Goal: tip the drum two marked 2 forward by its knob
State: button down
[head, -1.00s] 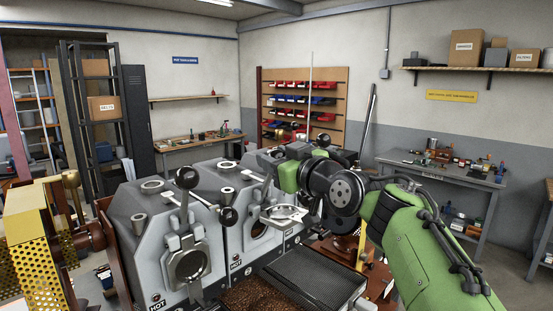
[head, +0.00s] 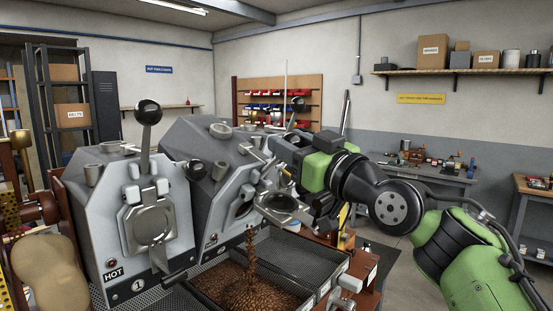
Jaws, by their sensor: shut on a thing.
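Drum two (head: 205,140), the grey housing with a 2 on its front plate, leans forward toward the tray. Its round front door (head: 284,205) hangs open, and brown beans (head: 251,250) pour from its mouth into the mesh-sided tray (head: 312,258) below. My gripper (head: 273,160) is at drum two's upper front right, in front of the door opening. It is shut on drum two's knob, which the jaws mostly hide.
Drum one (head: 110,190), marked HOT and 1, stands close at left with a black-ball lever (head: 148,112) upright. Another black ball (head: 195,170) sits between the drums. A black knob (head: 298,103) rises behind my gripper. A workbench (head: 430,175) stands at the right wall.

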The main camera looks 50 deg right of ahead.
jog(key=s+f+b, duration=0.2)
jog(key=shift+s+d+f, duration=0.1)
jog(key=shift+s+f, duration=0.3)
jog(key=shift+w+f, duration=0.1)
jog(key=c, duration=0.9)
grip_release()
jog(key=shift+o, duration=1.2)
jog(key=shift+s, duration=0.25)
jog(key=v, duration=1.5)
jog(key=shift+s, duration=0.25)
